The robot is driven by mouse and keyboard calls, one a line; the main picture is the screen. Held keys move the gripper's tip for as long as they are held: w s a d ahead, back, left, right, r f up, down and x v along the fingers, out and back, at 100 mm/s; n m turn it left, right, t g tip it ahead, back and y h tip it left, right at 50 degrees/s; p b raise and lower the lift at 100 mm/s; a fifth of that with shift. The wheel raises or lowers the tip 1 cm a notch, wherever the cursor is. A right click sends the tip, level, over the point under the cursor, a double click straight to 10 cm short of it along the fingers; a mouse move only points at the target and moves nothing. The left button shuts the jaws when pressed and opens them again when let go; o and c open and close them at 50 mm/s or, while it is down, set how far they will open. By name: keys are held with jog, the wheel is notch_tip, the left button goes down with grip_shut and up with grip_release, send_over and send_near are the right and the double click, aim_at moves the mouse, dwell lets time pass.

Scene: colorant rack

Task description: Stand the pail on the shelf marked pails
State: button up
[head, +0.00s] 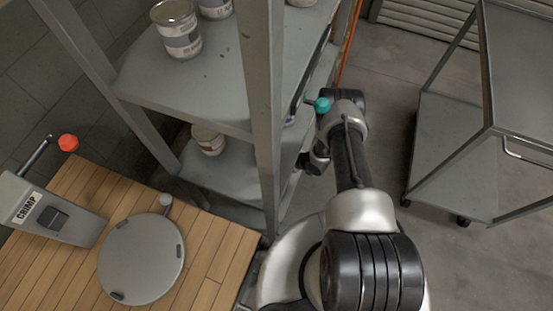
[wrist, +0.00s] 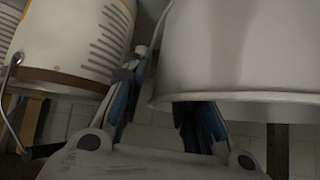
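In the wrist view a large pale pail-like vessel (wrist: 235,50) fills the upper right, its lower rim across the picture. A white pail (wrist: 75,40) with dark printed lines, a brown band and a wire bail is at upper left. My gripper (wrist: 160,85) has blue-padded fingers apart, with tiled wall showing between them. The right fingertip is hidden by the large vessel; I cannot tell whether they touch. No "pails" marking is readable.
A can (head: 178,30) stands on the rack's upper shelf and another (head: 208,140) lower down. A wooden bench (head: 60,270) holds a crimp machine (head: 40,210) and round plate (head: 142,260). A grey cart (head: 450,150) stands right, with floor between.

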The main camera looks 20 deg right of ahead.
jog(key=shift+r, duration=0.1)
jog(key=p+v, duration=0.4)
jog(key=v, duration=0.8)
jog(key=shift+s, duration=0.1)
dwell(0.3)
